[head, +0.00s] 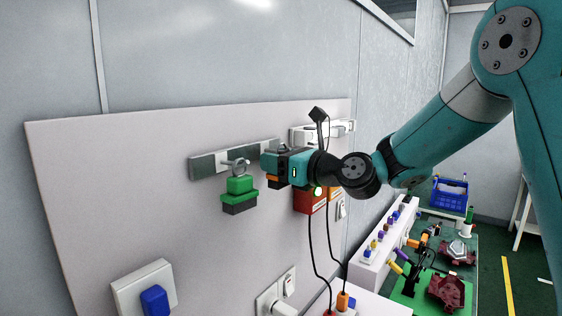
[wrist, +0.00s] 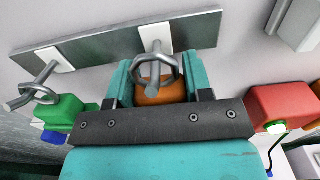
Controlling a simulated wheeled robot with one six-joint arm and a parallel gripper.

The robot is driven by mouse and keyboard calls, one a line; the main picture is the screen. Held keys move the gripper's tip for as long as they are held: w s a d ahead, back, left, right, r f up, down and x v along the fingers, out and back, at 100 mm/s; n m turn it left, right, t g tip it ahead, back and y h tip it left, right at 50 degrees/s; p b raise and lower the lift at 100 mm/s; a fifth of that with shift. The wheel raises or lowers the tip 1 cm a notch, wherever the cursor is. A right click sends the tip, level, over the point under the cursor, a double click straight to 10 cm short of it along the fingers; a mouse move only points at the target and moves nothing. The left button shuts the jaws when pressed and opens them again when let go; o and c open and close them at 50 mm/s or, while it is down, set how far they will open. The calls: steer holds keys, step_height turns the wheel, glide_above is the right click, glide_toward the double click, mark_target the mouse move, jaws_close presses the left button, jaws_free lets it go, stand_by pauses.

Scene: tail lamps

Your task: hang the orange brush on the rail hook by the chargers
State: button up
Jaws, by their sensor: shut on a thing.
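My gripper (head: 272,165) is at the right part of the wall rail (head: 210,166), shut on the orange brush (wrist: 160,93). In the head view only a small orange patch (head: 273,183) shows below the jaws. In the wrist view the orange body sits between the two teal fingers (wrist: 156,84), its metal ring (wrist: 136,72) on top. The rail hook (wrist: 154,60), on a white mount, overlaps the ring's opening and appears to pass through it. The brush's lower part is hidden. The red charger (head: 308,201) is just right of my gripper, with cables hanging below.
A green brush (head: 240,190) hangs from the rail's left hook, close beside my gripper; it also shows in the wrist view (wrist: 62,112). A socket with a blue plug (head: 153,301) is lower left. A cluttered bench (head: 458,240) stands at right. The wall board above the rail is clear.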

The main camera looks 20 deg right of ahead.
steer(key=shift+w+a, duration=0.1)
steer(key=shift+w, duration=0.05)
steer(key=shift+f, duration=0.1)
steer(key=shift+f, duration=0.5)
steer(key=shift+f, duration=0.25)
stand_by(0.4)
steer(key=o, duration=1)
steer(key=shift+r, duration=0.1)
